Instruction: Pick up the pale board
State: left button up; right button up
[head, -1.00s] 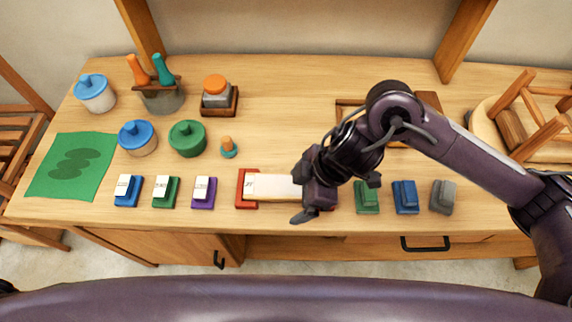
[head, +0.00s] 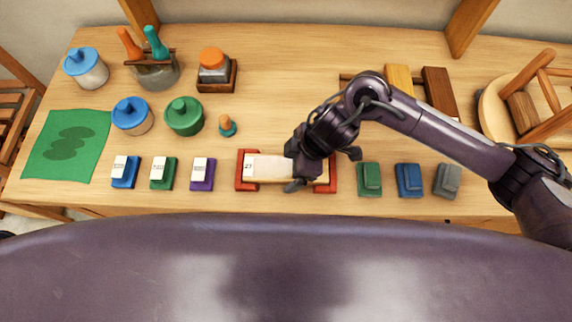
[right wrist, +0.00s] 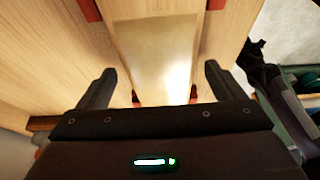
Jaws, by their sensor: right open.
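The pale board (head: 268,169) lies level across two red end supports (head: 246,170) at the table's front middle. A small white label sits at its left end. My right gripper (head: 297,172) is over the board, right of its middle, and hides part of it. In the right wrist view the board (right wrist: 155,50) runs between the two spread fingers of my right gripper (right wrist: 160,82), with a gap on each side. The jaws are open and nothing is held. My left gripper is not in view.
Labelled blue, green and purple blocks (head: 203,174) stand left of the board. Green, blue and grey blocks (head: 409,180) stand right. Lidded jars (head: 185,117) and a small peg (head: 227,126) are behind. A stool (head: 530,100) lies at the right.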

jog(key=c, duration=1.1)
jog(key=shift+c, duration=0.5)
jog(key=shift+r, duration=0.15)
